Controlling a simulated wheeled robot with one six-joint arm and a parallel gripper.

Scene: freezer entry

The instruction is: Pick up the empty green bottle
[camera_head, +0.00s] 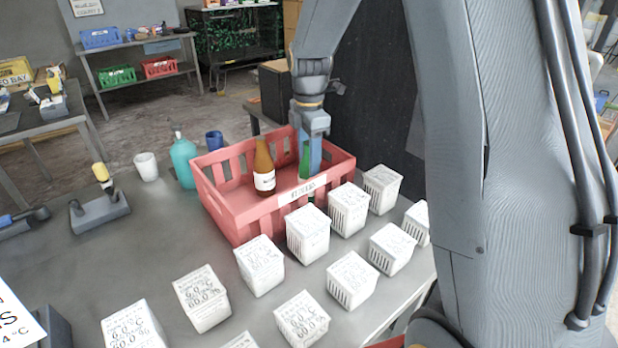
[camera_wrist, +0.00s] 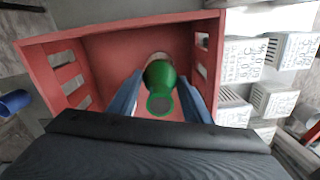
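The green bottle (camera_head: 305,160) stands in the red crate (camera_head: 238,222), beside a brown bottle (camera_head: 263,160) with a white label. My gripper (camera_head: 312,150) reaches down into the crate at the green bottle and hides part of it. In the wrist view, the green bottle (camera_wrist: 160,76) lies between my two blue fingers (camera_wrist: 160,92), with its round, dark-centred mouth towards the camera. A gap shows between each finger and the bottle, so my gripper looks open around it. The bottle's lower part is hidden in the head view; whether it is empty I cannot tell.
Several white boxes (camera_head: 307,232) stand close along the crate's near side. A teal bottle (camera_head: 184,160), a blue cup (camera_head: 214,140) and a white cup (camera_head: 146,166) stand left of the crate. The grey table (camera_head: 160,235) has bare room at left.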

